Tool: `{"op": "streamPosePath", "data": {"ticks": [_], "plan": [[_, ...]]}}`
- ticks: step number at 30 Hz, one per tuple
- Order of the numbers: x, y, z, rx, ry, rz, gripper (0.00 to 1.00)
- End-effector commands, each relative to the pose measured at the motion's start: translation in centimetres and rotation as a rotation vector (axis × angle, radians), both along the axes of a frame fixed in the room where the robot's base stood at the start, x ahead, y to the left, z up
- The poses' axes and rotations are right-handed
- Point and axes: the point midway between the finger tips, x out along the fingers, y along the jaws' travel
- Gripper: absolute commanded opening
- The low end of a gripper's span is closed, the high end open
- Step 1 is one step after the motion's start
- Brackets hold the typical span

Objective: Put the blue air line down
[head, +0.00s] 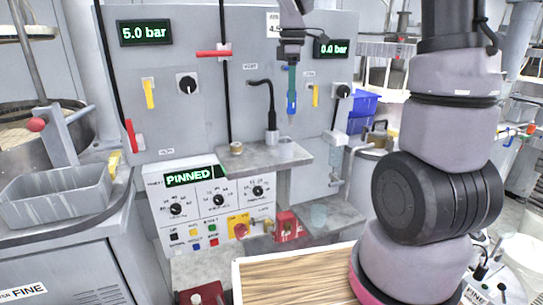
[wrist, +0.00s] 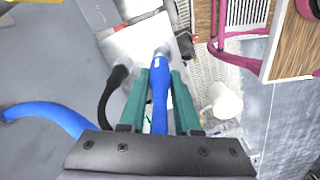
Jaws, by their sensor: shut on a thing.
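The blue air line (head: 292,103) hangs upright from my gripper (head: 291,78) in front of the grey panel in the head view. In the wrist view, my gripper's green fingers (wrist: 160,88) are shut on either side of the blue air line (wrist: 160,104), whose metal tip points away from the wrist. A further blue hose length (wrist: 45,113) curves out at the left of that view.
A black hose with a black connector (head: 271,122) stands on the ledge, left of the blue line; a brass fitting (head: 237,148) is farther left. The panel carries a red lever (head: 213,53) and yellow handles (head: 150,94). A wood-topped table (head: 300,280) is in front.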

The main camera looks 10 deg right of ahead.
Motion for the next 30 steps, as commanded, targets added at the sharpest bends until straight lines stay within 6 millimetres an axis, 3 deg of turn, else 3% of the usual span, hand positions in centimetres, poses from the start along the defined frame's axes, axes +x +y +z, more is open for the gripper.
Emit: {"op": "streamPosePath", "data": {"ticks": [5, 12, 24, 30], "plan": [[-0.7, 0.5, 0.8, 0.005, 0.002, 0.057, 0.00], [-0.9, 0.5, -3.4, 0.004, 0.005, 0.064, 0.00], [-0.8, 0.5, -8.2, 0.005, 0.004, 0.062, 0.00], [-0.8, 0.5, -8.6, 0.005, 0.000, 0.061, 0.00]]}}
